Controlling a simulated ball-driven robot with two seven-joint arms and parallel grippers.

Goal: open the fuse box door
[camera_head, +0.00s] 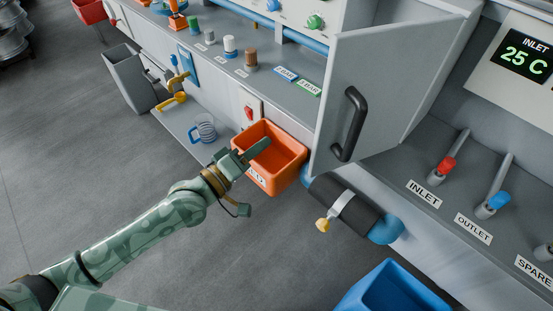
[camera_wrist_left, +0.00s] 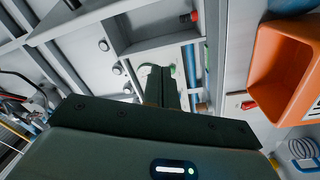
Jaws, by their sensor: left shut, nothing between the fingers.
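A grey door (camera_head: 385,85) with a black bar handle (camera_head: 350,124) stands right of centre in the head view, beside the counter. I take it as the fuse box door; how far it stands from its frame is unclear. My left gripper (camera_head: 257,149) is shut and empty, above the orange bin and left of the handle. It does not touch the door or handle. In the left wrist view its closed fingers (camera_wrist_left: 161,88) point at grey panels and knobs, and the handle cannot be made out. My right gripper is in neither view.
The orange bin (camera_head: 288,148) is under my left gripper; it also shows in the left wrist view (camera_wrist_left: 262,75). A dark pipe (camera_head: 340,205) with a yellow-tipped valve lies below the door. Red inlet (camera_head: 446,165) and blue outlet (camera_head: 498,200) levers stand right. A blue bin (camera_head: 350,300) is below.

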